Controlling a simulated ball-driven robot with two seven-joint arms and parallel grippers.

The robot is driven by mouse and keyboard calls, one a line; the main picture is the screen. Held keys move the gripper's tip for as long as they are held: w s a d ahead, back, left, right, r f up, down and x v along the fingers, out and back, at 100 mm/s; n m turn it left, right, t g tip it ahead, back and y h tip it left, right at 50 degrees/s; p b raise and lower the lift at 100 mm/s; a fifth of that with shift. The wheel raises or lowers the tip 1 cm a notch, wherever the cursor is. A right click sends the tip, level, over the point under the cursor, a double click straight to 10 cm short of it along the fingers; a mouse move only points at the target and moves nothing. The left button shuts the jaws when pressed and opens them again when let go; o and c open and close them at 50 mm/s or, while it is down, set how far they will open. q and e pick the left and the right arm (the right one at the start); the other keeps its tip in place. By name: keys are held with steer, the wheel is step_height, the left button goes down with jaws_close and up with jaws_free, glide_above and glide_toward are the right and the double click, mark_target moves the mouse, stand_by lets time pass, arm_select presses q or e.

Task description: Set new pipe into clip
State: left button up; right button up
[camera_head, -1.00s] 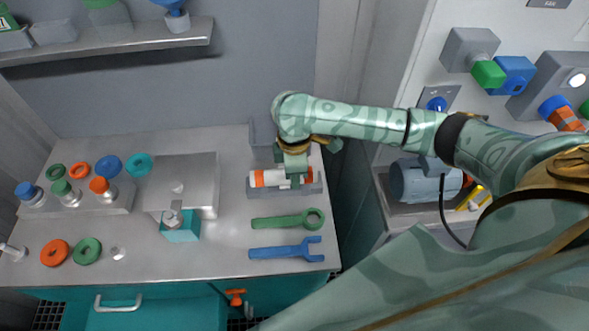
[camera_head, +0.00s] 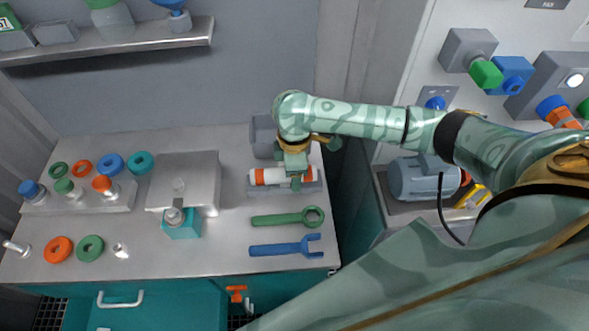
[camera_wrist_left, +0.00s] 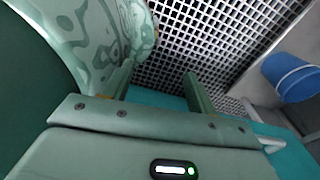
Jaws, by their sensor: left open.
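A white pipe with orange ends (camera_head: 268,176) lies level in a grey holder (camera_head: 256,192) on the right part of the bench. My right gripper (camera_head: 296,180) points down over the pipe, its fingers across the pipe's right half. The fingers touch or nearly touch the pipe; whether they are closed on it is hidden. I cannot make out a clip with certainty. My left gripper (camera_wrist_left: 157,88) is open and empty in the left wrist view, with the grated floor behind it. It does not show in the head view.
A green ring wrench (camera_head: 290,218) and a blue open wrench (camera_head: 286,247) lie in front of the holder. A grey bin (camera_head: 262,136) stands behind it. Coloured rings and capped parts fill the bench's left side. A blue bucket (camera_wrist_left: 290,76) shows in the left wrist view.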

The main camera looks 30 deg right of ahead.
step_height(320, 180, up, 16)
steer(key=p, duration=0.6)
steer(key=shift+p, duration=0.3)
steer(key=shift+f, duration=0.15)
